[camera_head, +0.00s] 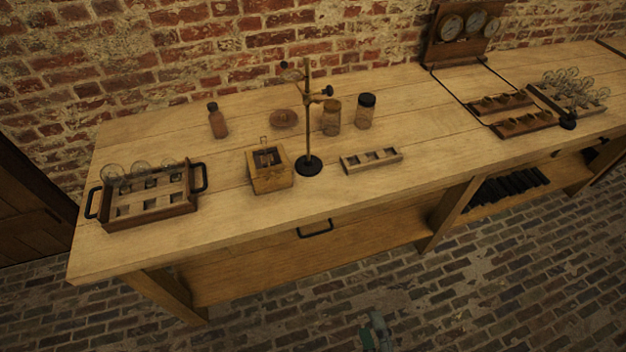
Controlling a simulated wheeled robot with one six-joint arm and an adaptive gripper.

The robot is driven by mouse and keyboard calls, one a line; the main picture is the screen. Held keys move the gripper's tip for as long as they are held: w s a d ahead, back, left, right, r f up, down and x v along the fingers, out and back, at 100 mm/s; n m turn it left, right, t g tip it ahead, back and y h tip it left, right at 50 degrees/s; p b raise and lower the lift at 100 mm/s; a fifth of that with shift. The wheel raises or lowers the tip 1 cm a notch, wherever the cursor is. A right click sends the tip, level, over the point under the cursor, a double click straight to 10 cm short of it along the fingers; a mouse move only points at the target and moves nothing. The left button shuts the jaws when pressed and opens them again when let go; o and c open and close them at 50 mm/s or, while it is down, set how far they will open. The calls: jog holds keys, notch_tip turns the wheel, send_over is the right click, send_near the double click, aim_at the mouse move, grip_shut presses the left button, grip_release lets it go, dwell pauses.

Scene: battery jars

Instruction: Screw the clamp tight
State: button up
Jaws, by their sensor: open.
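A retort stand (308,130) with a round black base stands upright on the bench, left of the middle. A clamp (314,97) sits on its rod near the top, with a dark screw knob (327,91) sticking out to the right. An arm reaches left from the rod to a small dark end. How tight the screw is cannot be seen. My gripper (376,332) shows small and grey-green at the bottom edge, low in front of the bench. It is open, touches nothing, and is far from the clamp.
A wooden box (270,180) stands left of the stand base and a slotted rack (371,166) right of it. Two jars (332,122) and a bottle (218,122) stand behind. A handled tray (150,219) with glassware is at the left. A drawer handle (316,229) protrudes in front.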

jog(key=w+a+n+y, duration=0.1)
jog(key=w+a+n, duration=0.6)
jog(key=w+n, duration=0.45)
jog(key=n+t, duration=0.2)
jog(key=n, duration=0.8)
send_near(273, 177)
jog(key=shift+y, duration=0.4)
jog(key=x, duration=0.7)
jog(key=shift+w+d+f, duration=0.1)
jog(key=shift+w+f, duration=0.05)
jog(key=shift+w, duration=0.25)
jog(key=c, duration=1.1)
jog(key=shift+c, duration=0.2)
jog(key=shift+m, duration=0.35)
